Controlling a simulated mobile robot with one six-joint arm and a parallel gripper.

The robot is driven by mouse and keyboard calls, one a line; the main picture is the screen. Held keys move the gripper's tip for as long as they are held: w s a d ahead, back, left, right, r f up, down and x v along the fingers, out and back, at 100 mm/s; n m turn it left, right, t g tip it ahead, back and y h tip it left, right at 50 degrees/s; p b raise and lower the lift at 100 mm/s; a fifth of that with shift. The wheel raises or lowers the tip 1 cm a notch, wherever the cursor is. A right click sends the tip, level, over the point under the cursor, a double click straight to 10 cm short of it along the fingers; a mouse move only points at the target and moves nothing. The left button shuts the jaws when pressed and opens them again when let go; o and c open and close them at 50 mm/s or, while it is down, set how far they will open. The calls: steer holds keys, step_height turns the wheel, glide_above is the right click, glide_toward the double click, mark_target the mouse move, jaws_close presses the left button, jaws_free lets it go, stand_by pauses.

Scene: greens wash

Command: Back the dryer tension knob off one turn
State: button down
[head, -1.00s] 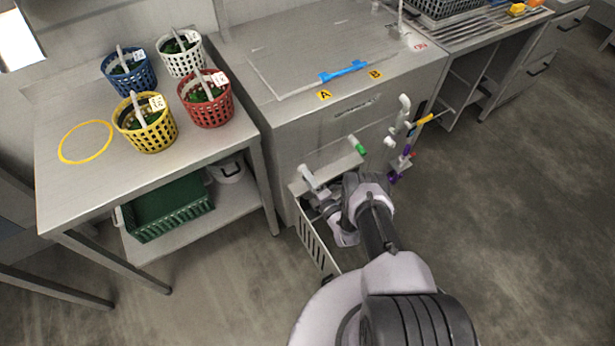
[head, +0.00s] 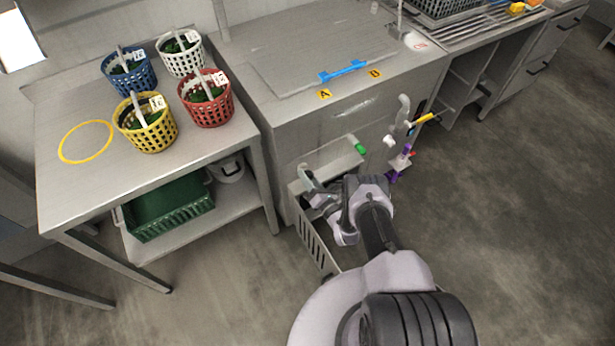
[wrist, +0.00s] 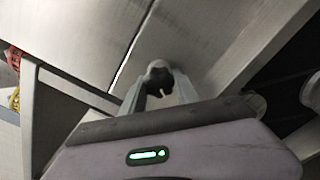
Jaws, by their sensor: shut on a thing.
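In the wrist view my gripper (wrist: 159,96) has its two pale fingers closed around a dark knob (wrist: 157,74) with a lighter rim, set close to a grey metal face. I take this for the dryer tension knob; its far side and any marks cannot be made out. In the head view my gripper (head: 315,187) is low at the front of the steel machine (head: 290,150), at the open slotted compartment (head: 315,243). The knob is hidden there by my wrist and gripper.
White fittings and a yellow-handled tool (head: 425,118) hang at the machine's right. A table (head: 62,195) with yellow (head: 146,128), red (head: 206,100), blue and white baskets stands left. The floor at right is clear.

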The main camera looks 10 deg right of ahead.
stand_by(0.3)
steer(key=c, duration=0.9)
jaws_free()
steer(key=v, duration=1.7)
steer(key=shift+s+p, duration=0.2)
steer(key=shift+p, duration=0.2)
